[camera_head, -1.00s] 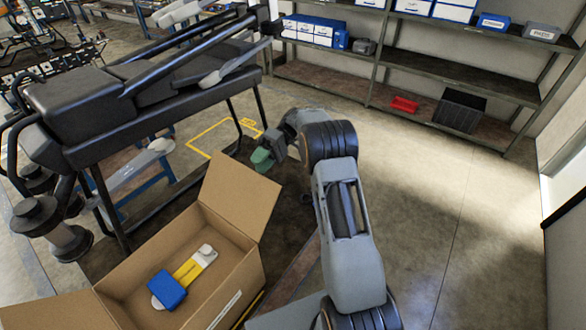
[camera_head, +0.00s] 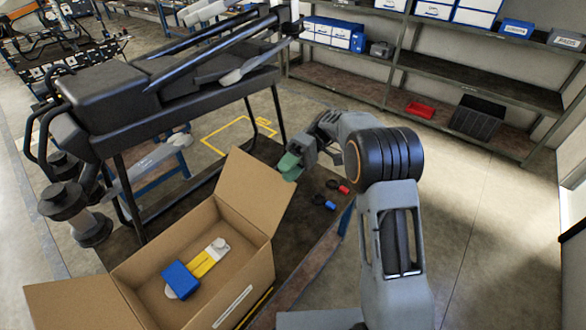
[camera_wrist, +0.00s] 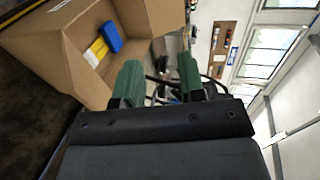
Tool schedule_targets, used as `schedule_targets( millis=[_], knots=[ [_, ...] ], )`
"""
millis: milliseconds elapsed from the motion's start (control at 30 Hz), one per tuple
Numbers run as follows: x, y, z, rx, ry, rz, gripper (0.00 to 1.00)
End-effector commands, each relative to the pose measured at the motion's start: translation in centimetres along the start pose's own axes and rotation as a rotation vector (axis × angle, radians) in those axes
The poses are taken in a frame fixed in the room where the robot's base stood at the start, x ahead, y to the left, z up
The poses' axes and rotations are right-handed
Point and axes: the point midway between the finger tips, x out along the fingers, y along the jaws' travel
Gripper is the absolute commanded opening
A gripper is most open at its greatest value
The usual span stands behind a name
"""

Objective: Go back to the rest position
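My gripper (camera_head: 289,163) has green fingertips and is held in the air just right of the cardboard box's raised flap in the head view. In the wrist view the two green fingers (camera_wrist: 160,82) stand apart with nothing between them, so it is open and empty. My grey arm with a black joint is bent at the right of the head view.
An open cardboard box (camera_head: 258,285) holds a blue and yellow part (camera_head: 205,262). The black spray drone (camera_head: 130,95) rests on a stand at left. Red and blue small parts (camera_head: 331,205) lie right of the box. Shelves (camera_head: 470,85) line the back; the floor at right is clear.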

Motion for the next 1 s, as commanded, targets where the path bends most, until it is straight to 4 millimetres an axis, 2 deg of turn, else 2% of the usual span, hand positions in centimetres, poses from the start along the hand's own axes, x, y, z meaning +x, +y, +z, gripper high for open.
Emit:
schedule_targets(
  millis=[400,567,667,767,1000],
  knots=[
    [0.1,0.0,0.0,0.001,-0.001,0.002,0.37],
    [0.3,-0.7,0.9,0.048,0.018,0.084,0.37],
    [0.7,-1.4,2.6,0.125,0.057,0.221,0.37],
    [1.1,-1.9,5.3,0.227,0.128,0.407,0.37],
    [1.9,-1.5,13.0,0.423,0.391,0.865,0.37]
  ],
)
